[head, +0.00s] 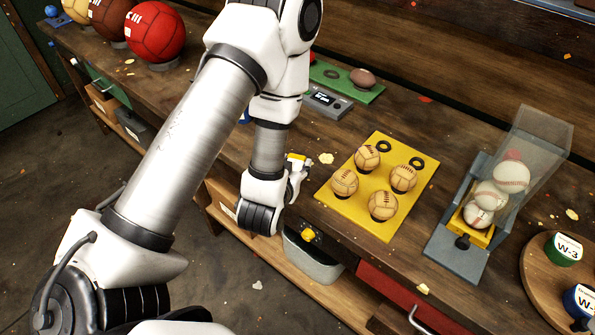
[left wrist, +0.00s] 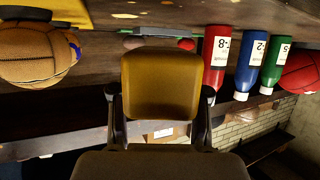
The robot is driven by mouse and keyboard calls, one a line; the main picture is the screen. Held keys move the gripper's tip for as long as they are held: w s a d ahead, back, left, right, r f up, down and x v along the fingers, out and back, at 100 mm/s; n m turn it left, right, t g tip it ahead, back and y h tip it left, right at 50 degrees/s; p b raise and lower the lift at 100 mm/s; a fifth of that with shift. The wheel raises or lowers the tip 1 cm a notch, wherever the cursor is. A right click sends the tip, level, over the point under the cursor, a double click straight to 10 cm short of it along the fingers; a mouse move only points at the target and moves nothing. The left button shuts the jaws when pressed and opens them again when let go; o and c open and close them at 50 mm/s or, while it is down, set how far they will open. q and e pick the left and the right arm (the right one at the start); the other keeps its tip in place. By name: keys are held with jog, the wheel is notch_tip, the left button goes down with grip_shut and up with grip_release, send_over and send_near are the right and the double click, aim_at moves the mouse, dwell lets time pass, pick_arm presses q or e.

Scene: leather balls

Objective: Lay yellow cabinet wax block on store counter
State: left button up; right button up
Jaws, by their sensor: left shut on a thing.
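The yellow wax block (left wrist: 160,82) is held between the two dark fingers of my left gripper (left wrist: 159,100) in the left wrist view, where it looks amber and fills the middle. In the head view only a small yellow and white part of it (head: 297,158) shows at my left gripper (head: 298,172); the wrist hides the rest. The gripper is at the front edge of the wooden store counter (head: 430,130), left of the yellow ball board. I cannot tell whether the block touches the counter. My right gripper is not in view.
The yellow board (head: 388,222) holds several tan balls. A clear chute (head: 535,140) with baseballs stands to its right, then a round board with labelled jars (head: 563,248). A grey bin (head: 312,262) with something yellow sits below the counter edge. A red ball (head: 155,32) is back left.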

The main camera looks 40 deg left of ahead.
aim_at(300, 159)
pick_arm(q)
jog(key=w, duration=0.1)
jog(key=p, duration=0.1)
jog(key=w+a, duration=0.1)
jog(key=shift+w+r, duration=0.25)
jog(key=shift+w, duration=0.1)
jog(key=shift+p+x, duration=0.4)
jog(key=shift+x, duration=0.85)
jog(key=f, duration=0.3)
jog(key=shift+w+a+p, duration=0.2)
jog(key=shift+a+p, duration=0.05)
jog(key=shift+p, duration=0.15)
jog(key=shift+w+f, duration=0.1)
jog(key=shift+f, duration=0.1)
jog(key=o, duration=0.8)
jog(key=shift+f, duration=0.1)
jog(key=o, duration=0.4)
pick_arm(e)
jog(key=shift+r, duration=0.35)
pick_arm(q)
jog(key=shift+o, duration=0.2)
